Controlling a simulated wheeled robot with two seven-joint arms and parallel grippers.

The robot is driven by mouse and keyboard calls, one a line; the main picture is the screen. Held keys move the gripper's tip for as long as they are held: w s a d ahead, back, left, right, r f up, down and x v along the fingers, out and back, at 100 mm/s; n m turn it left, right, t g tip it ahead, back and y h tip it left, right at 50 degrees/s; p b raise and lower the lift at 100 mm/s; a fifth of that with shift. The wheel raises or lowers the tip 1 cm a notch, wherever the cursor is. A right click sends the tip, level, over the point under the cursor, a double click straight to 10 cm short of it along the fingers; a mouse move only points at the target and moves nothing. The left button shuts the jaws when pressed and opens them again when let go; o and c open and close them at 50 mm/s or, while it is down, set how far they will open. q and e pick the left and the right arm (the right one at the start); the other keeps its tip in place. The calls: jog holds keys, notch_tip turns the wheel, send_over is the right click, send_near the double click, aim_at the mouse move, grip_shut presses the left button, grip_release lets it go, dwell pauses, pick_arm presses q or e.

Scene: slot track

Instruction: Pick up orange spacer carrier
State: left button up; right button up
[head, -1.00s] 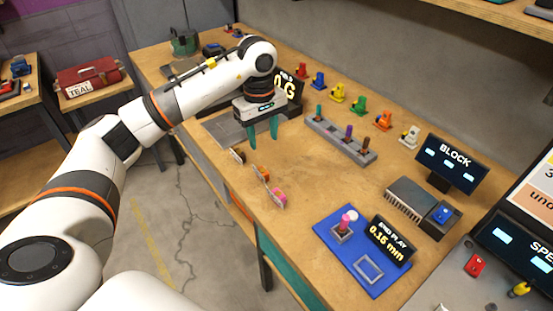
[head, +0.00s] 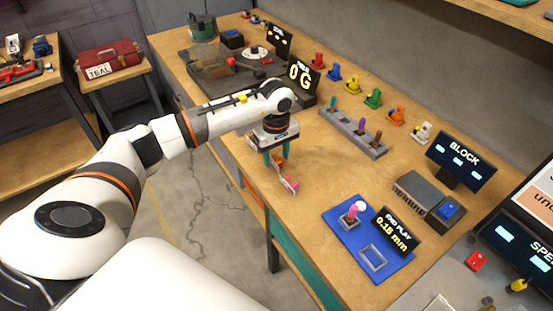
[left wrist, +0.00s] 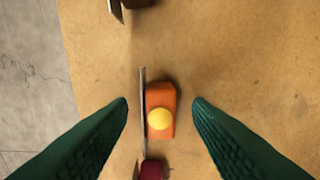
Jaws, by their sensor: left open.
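The orange spacer carrier (left wrist: 163,97) is an orange block with a yellow round knob and a thin upright plate along its left side in the left wrist view. It stands on the wooden table. My left gripper (left wrist: 160,103) is open with green fingers, one on each side of the carrier, with gaps on both sides. In the head view my left gripper (head: 277,160) points down over the table's front edge area and mostly hides the orange carrier. My right gripper is not in view.
A pink carrier (head: 289,184) stands close by, and shows dark red in the left wrist view (left wrist: 152,170). A dark brown carrier (left wrist: 138,3) is on the other side. A grey rack (head: 353,132) with coloured pegs stands behind. The table right of the gripper is clear.

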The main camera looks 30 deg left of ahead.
pick_arm(q)
grip_shut()
dwell(0.3)
